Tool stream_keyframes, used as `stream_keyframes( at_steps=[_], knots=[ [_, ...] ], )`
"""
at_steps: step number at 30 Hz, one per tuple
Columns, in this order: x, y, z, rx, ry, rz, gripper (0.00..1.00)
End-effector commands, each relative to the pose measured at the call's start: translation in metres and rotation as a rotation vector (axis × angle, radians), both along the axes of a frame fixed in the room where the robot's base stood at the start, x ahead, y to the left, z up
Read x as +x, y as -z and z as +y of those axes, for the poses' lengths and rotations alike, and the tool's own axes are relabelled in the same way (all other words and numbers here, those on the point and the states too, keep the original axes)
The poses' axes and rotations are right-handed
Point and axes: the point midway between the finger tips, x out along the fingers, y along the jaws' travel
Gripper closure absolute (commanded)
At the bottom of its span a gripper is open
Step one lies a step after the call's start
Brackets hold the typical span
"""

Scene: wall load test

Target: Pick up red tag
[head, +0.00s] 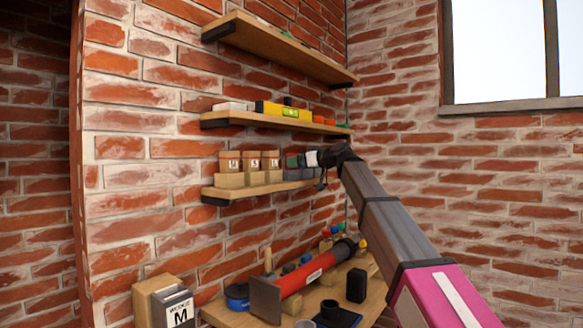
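I cannot make out a red tag for certain in the head view. Small orange-red items (324,121) lie at the right end of the middle shelf, too small to identify. My gripper (308,160) is at the end of my arm, just above the right part of the lower shelf (262,188). It is close to dark bins (295,173) and small red and green items there. Its fingers are too small and dark to show whether they are open or shut, or whether they hold anything. My wrist hides part of the shelf's right end.
Cardboard boxes (229,162) stand left on the lower shelf. A yellow level (283,111) lies on the middle shelf, below a top shelf (270,45). A crowded bench (215,314) below holds a red cylinder (308,273). The brick wall (130,200) runs close behind the shelves.

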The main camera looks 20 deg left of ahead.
Motion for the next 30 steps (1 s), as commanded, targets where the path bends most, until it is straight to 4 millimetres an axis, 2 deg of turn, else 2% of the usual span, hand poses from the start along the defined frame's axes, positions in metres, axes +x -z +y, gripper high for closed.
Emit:
stream_keyframes(
  at_steps=[7,15,16,20,21,30],
  knots=[
    [0.01,0.006,0.034,0.0,-0.001,0.0,0.08],
    [0.011,0.007,0.038,0.0,0.0,0.0,0.08],
    [0.011,0.007,0.038,0.0,0.0,0.0,0.15],
    [0.011,0.007,0.038,0.0,0.0,0.0,0.57],
    [0.011,0.007,0.038,0.0,0.0,0.0,0.62],
    [0.011,0.006,0.038,0.0,0.0,0.0,0.62]
  ],
)
